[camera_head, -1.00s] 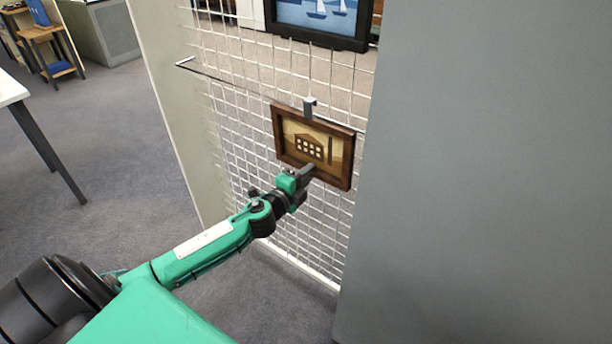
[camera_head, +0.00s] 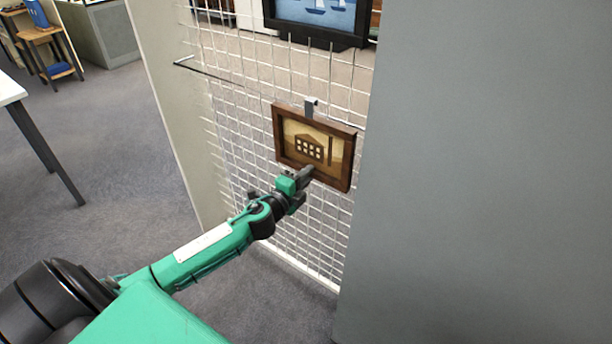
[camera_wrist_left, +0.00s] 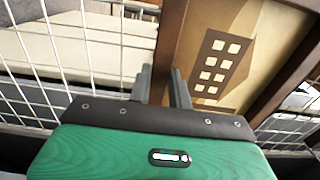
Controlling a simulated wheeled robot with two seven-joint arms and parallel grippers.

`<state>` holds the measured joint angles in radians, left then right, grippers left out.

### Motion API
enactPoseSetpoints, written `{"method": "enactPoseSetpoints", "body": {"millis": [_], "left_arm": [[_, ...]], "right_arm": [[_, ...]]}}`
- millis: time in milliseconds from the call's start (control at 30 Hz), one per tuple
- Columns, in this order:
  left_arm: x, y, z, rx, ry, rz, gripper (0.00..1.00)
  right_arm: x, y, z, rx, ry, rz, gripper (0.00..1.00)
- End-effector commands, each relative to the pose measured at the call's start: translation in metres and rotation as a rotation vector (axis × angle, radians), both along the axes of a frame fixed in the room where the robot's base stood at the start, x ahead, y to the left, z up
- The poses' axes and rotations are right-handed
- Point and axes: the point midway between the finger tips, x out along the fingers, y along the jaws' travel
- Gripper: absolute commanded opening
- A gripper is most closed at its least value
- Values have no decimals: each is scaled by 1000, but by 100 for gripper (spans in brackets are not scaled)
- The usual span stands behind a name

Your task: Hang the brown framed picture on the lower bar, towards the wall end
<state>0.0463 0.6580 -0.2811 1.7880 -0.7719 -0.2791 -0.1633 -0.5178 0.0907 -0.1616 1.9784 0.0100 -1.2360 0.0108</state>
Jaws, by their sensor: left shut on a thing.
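I cannot tell whether the hook rests on the bar. My left gripper (camera_head: 307,174) is shut on the lower edge of the frame. In the left wrist view the fingers (camera_wrist_left: 161,88) stand on either side of the brown frame edge (camera_wrist_left: 168,45). My right gripper is not in view.
A dark-framed sailboat picture (camera_head: 318,42) hangs higher on the grid. A big grey panel (camera_head: 480,180) closes off the right side. A white table (camera_head: 12,90) stands at the left. The carpet (camera_head: 120,150) between table and grid is clear.

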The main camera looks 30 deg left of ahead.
Motion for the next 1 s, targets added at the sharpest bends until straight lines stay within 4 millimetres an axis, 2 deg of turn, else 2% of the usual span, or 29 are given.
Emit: {"method": "enactPoseSetpoints", "body": {"millis": [1000], "left_arm": [[0, 0, -13, -1, 1, -1, 0]], "right_arm": [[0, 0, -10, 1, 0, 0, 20]]}}
